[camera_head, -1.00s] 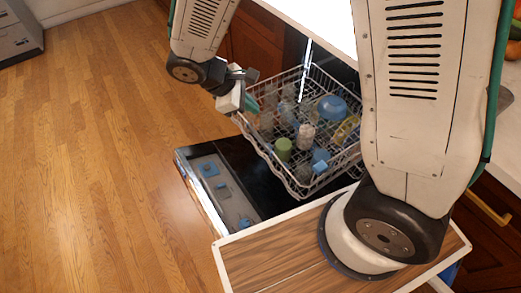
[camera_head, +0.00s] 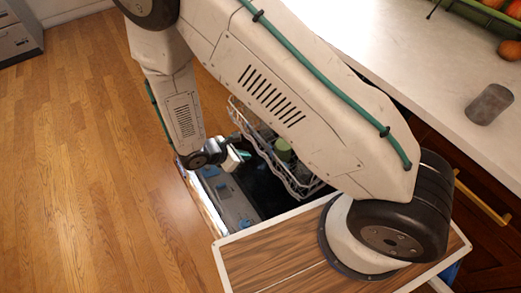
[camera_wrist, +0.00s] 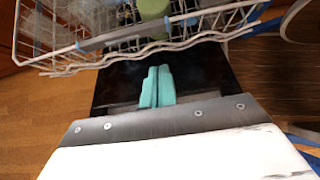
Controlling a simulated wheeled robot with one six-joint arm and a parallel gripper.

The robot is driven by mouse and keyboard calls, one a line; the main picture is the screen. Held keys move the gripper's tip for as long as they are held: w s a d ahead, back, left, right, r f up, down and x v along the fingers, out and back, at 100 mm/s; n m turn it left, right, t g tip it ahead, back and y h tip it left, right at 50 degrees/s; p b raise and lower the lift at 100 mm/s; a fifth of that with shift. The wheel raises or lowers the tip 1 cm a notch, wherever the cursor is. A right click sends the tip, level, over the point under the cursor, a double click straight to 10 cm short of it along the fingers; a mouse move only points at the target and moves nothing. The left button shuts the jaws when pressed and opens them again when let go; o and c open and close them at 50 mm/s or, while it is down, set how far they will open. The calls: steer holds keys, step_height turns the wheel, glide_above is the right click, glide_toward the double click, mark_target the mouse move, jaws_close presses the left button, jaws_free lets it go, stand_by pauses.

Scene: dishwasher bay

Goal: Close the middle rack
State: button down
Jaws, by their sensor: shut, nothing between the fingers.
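The wire rack (camera_head: 301,190) is pulled out over the open dishwasher door (camera_head: 262,192). My arm hides much of it in the head view. In the wrist view, the rack's near rim (camera_wrist: 205,38) crosses the upper part, with a grey-blue bar (camera_wrist: 125,34) along it. A green cup (camera_head: 282,150) stands in the rack and also shows in the wrist view (camera_wrist: 152,8). My gripper (camera_head: 244,155) is by the rack's front side. Its teal fingers (camera_wrist: 157,86) are together and empty, apart from the rim in the wrist view. I cannot tell whether they are level with the rack.
The door has blue parts (camera_head: 211,172) on its inner face. A pale counter (camera_head: 390,60) runs above the cabinets, with a grey cup (camera_head: 490,104) and oranges (camera_head: 511,48) on it. The wooden floor (camera_head: 90,180) to the left is clear.

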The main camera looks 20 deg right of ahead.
mark_target(267, 151)
steer(key=shift+w+d+f, duration=0.2)
steer(key=shift+d+f, duration=0.25)
steer(key=shift+d, duration=0.65)
steer(key=shift+w+d+f, duration=0.25)
steer(key=shift+d+f, duration=0.2)
steer(key=shift+d, duration=0.65)
steer(key=shift+w+d+f, duration=0.2)
steer(key=shift+d+f, duration=0.25)
steer(key=shift+d, duration=0.65)
